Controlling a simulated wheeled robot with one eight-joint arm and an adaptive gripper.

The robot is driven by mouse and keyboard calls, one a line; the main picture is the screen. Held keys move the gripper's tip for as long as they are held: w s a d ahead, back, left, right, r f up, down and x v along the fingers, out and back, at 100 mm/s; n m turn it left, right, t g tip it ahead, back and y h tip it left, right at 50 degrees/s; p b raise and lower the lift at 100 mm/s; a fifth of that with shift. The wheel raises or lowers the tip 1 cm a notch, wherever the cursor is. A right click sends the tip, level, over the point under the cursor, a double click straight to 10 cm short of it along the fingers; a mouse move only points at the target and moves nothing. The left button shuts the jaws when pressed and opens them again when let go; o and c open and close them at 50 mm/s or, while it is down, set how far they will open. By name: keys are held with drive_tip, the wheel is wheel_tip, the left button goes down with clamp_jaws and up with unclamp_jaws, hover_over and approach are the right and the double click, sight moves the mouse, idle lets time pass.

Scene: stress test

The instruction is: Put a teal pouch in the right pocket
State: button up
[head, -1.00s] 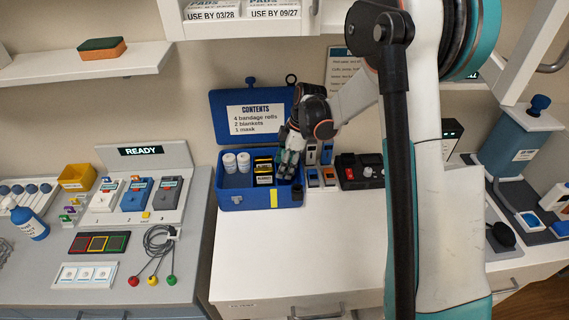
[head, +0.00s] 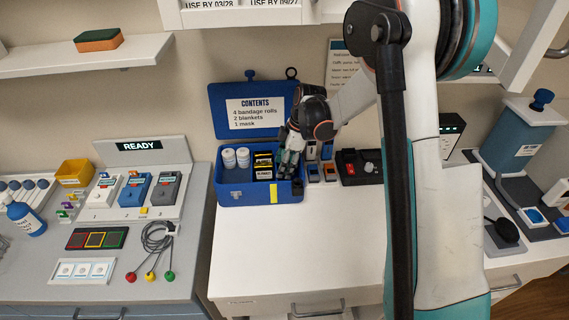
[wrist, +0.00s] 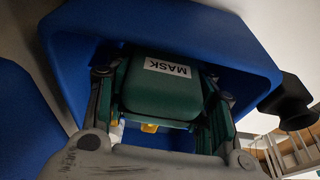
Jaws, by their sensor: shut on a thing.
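My gripper (wrist: 160,108) is shut on a teal pouch (wrist: 158,98) with a white "MASK" label, which sits between the two fingers in the wrist view. In the head view my gripper (head: 289,160) is at the right end of the open blue box (head: 232,198), over its right pocket. The pouch is small and mostly hidden there; I cannot tell whether it touches the pocket floor. White rolls (head: 243,157) stand in the left part of the box, and dark packs (head: 263,172) lie in the middle.
The raised lid (head: 222,98) carries a contents list (head: 254,112). Small holders (head: 321,172) and a black unit with a red switch (head: 350,168) stand close right of the box. The white counter (head: 290,250) in front is clear. A grey station (head: 140,205) stands left.

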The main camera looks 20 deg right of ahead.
drive_tip(key=shift+f, duration=0.3)
drive_tip(key=o, duration=1.3)
drive_tip(key=shift+r, duration=0.1)
drive_tip(key=v, duration=1.2)
